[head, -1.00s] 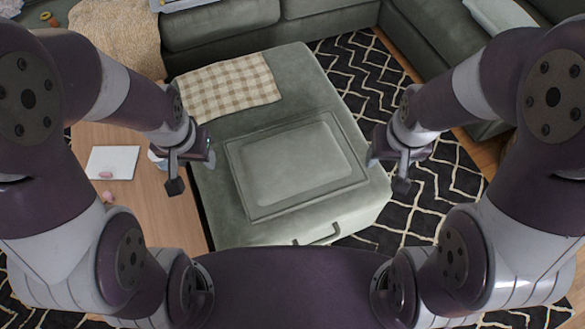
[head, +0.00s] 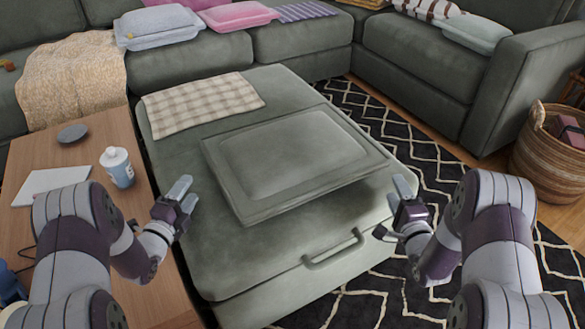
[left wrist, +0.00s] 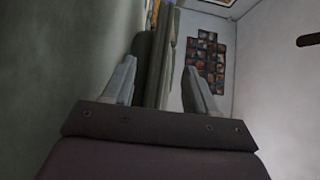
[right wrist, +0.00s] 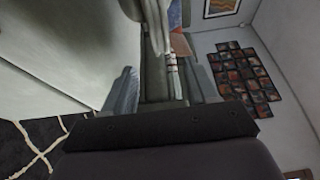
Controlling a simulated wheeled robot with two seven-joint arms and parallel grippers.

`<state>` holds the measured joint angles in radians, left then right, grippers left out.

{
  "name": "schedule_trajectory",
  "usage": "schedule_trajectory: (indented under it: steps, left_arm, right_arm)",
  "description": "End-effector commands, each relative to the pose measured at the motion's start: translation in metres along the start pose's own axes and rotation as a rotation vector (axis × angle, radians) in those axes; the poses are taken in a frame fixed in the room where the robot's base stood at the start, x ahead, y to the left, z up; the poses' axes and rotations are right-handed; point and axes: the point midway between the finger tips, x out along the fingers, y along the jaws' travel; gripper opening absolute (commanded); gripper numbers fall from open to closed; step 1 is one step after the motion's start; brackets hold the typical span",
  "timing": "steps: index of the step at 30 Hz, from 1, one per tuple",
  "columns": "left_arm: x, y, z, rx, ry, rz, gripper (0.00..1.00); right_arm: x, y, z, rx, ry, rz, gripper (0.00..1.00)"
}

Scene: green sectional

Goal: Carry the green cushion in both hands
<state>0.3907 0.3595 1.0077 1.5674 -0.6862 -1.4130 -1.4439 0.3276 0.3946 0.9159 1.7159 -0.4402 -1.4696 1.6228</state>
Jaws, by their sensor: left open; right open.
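The green cushion (head: 290,155) is a flat rectangle with a raised border, lying on the green ottoman (head: 210,255). Its near edge looks slightly raised above the ottoman top. My left gripper (head: 183,194) is open beside the cushion's left side, with a gap between them. My right gripper (head: 402,188) is open close to the cushion's right corner; I cannot tell whether it touches. In the left wrist view a thin green edge (left wrist: 162,65) shows between the open fingers. In the right wrist view a greenish edge (right wrist: 155,60) shows between the fingers.
A checkered cloth (head: 200,102) lies on the ottoman's far left. A green sofa (head: 285,45) closes off the back. A wicker basket (head: 545,155) stands at right.

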Motion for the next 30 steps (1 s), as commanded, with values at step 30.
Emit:
schedule_trajectory:
  steps: [30]
  left_arm:
    - [0.125, 0.000, 0.000, -0.004, -0.001, 0.003, 0.57]
  right_arm:
    - [0.125, -0.001, 0.000, -0.003, 0.001, 0.002, 0.57]
